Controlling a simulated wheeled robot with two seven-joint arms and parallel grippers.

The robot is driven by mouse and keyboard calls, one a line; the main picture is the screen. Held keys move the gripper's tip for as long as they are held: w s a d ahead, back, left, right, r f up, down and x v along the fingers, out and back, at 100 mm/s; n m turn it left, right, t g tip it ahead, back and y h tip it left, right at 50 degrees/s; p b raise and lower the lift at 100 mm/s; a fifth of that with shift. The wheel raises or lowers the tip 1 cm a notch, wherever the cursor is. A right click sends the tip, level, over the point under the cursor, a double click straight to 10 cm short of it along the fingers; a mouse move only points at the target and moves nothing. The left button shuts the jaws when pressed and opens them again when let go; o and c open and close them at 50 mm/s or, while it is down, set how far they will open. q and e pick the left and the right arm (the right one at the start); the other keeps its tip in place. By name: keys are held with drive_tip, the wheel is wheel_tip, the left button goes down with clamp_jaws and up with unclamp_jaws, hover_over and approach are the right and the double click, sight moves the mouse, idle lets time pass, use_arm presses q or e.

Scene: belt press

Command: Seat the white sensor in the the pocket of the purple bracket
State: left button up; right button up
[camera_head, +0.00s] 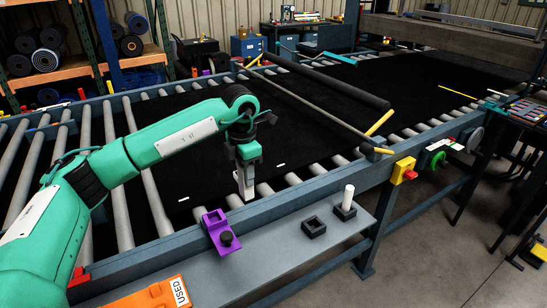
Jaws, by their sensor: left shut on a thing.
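My left gripper (246,180) points down over the near rail of the roller conveyor, just behind and above the purple bracket. It is shut on a small pale piece, which looks like the white sensor (240,186); the fingers hide part of it. The purple bracket (214,224) is fixed at the near rail, with a black knob (226,239) on its front. The held piece is apart from the bracket, up and to its right. The inside of the bracket's pocket is hard to make out. My right gripper is not in view.
On the grey shelf (275,262) stand an empty black holder (314,227) and another black holder (343,212) with a white upright cylinder (348,195). An orange bin (150,297) labelled USED lies at the front. A dark roller bar (325,80) crosses the black belt (190,177).

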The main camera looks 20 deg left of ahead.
use_arm(q)
drive_tip(key=s+a+p, duration=0.3)
drive_tip(key=s+a, duration=0.1)
drive_tip(key=a, duration=0.5)
drive_tip(key=shift+s+f, duration=0.3)
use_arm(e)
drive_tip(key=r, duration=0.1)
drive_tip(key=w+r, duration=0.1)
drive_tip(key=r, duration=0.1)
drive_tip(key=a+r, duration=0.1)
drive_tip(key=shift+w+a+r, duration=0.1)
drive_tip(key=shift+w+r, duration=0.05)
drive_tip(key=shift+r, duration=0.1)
use_arm(q)
drive_tip(key=shift+d, duration=0.1)
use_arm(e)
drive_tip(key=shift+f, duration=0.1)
use_arm(q)
wheel_tip(320, 180, down, 6)
drive_tip(key=b, duration=0.4)
drive_tip(key=shift+r+b, duration=0.15)
drive_tip(key=shift+b, duration=0.25)
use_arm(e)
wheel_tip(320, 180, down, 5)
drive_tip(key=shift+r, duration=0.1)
use_arm(q)
drive_tip(key=shift+f+b, duration=1.1)
drive_tip(key=shift+f, duration=0.35)
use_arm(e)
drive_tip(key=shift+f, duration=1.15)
